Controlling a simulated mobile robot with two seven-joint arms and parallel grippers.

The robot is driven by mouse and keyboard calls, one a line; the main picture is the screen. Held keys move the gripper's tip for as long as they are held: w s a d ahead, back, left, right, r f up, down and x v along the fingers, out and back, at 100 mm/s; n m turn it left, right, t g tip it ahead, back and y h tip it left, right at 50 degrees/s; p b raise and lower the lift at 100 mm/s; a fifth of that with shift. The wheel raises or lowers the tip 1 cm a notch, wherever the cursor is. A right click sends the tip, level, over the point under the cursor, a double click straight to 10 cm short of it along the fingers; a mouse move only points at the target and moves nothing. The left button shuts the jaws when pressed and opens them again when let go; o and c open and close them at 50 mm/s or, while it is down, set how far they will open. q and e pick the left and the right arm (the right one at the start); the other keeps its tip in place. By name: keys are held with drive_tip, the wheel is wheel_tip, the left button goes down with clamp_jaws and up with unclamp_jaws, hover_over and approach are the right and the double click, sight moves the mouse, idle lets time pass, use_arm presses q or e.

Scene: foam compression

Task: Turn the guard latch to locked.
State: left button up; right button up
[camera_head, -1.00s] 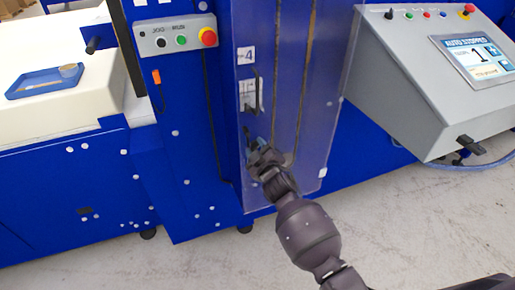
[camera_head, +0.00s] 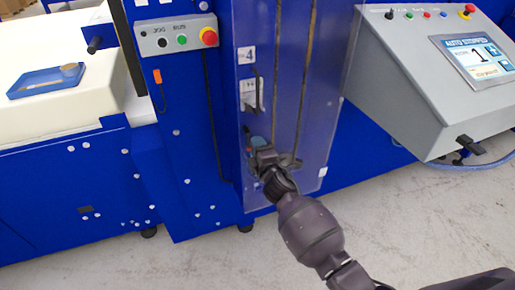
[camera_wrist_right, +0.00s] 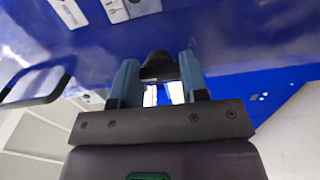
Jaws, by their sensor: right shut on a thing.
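The clear guard (camera_head: 316,110) stands closed-looking over the front of the blue machine. A dark latch knob (camera_wrist_right: 157,64) sits between my right fingers in the right wrist view. My right gripper (camera_head: 254,144) is at the lower left part of the guard in the head view, below the guard handle, and hides most of the latch. In the wrist view the right gripper (camera_wrist_right: 159,80) has its two blue-grey fingers shut on the knob. I cannot tell from these frames which way the latch points. My left gripper is not in view.
A dark guard handle (camera_head: 258,94) is above my gripper; it shows as a bent bar (camera_wrist_right: 38,84) in the wrist view. A button box (camera_head: 176,37) is up left. A grey console (camera_head: 430,85) with a screen reading AUTO STOPPED is right. The floor in front is open.

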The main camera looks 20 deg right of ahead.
drive_tip(key=shift+n, duration=0.3)
drive_tip(key=o, duration=0.9)
drive_tip(key=shift+s+d+p, duration=0.15)
drive_tip(key=shift+s+p, duration=0.5)
drive_tip(key=shift+s, duration=4.75)
drive_tip(key=s+d+f+m+g, duration=0.2)
drive_tip(key=s+f+m, duration=0.2)
drive_tip(key=s, duration=0.5)
drive_tip(key=s+d+f+m+g, duration=0.2)
drive_tip(key=s+f+m, duration=0.2)
drive_tip(key=s+m, duration=0.3)
drive_tip(key=s+d+f+m+g, duration=0.2)
drive_tip(key=s+m, duration=0.4)
drive_tip(key=s, duration=0.5)
drive_tip(key=shift+s+d+f+m+g+h, duration=0.15)
drive_tip(key=shift+d+f+g, duration=0.1)
drive_tip(key=shift+f, duration=0.45)
drive_tip(key=shift+d+f+m+g+h, duration=0.15)
drive_tip(key=shift+f+g, duration=0.1)
drive_tip(key=shift+f, duration=0.45)
